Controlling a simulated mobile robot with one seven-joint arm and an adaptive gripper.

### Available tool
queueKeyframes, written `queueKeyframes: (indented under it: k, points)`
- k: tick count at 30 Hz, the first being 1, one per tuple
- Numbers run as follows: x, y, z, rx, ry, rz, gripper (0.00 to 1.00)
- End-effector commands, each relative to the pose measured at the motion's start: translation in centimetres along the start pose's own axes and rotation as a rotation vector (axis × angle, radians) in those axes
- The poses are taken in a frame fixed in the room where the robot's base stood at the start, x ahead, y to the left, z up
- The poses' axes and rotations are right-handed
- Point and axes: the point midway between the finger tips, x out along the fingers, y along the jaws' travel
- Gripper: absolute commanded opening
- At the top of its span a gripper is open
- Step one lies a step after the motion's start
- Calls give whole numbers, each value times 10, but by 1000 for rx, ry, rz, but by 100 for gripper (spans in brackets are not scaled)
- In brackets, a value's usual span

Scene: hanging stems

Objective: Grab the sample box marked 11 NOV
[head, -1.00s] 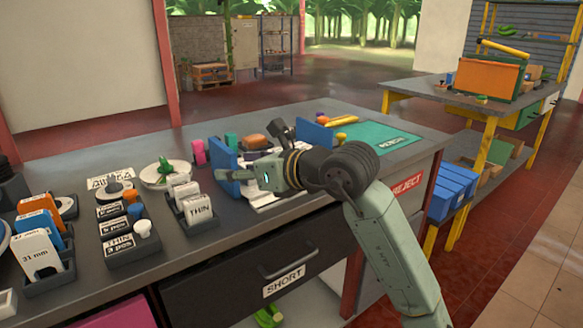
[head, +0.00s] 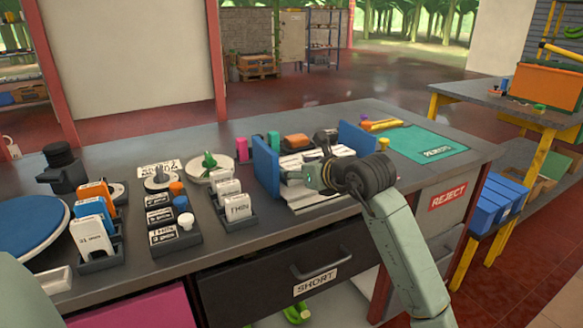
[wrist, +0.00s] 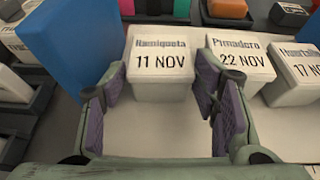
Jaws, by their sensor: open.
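My gripper (wrist: 160,84) is open, with one purple-padded finger on each side of this box. The right finger sits at the gap between it and the box marked 22 NOV (wrist: 241,60). I cannot tell whether either finger touches. In the head view my gripper (head: 312,178) is over the row beside the blue panel (head: 265,166) and hides part of the boxes.
A box marked 17 NOV (wrist: 296,78) stands further right, partly cut off. A second blue panel (head: 357,138) closes the row's right end. Small trays, including one marked THIN (head: 238,210), stand left. A green rejects mat (head: 428,143) lies right.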

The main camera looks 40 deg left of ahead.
Motion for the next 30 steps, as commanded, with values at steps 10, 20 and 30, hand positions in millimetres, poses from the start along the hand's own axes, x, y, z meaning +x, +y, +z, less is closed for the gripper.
queueKeyframes:
  k: [10,20,30]
  points:
    - [11,0,-1,0,0,-1,55]
    - [10,0,0,0,0,-1,33]
    - [10,0,0,0,-1,-1,19]
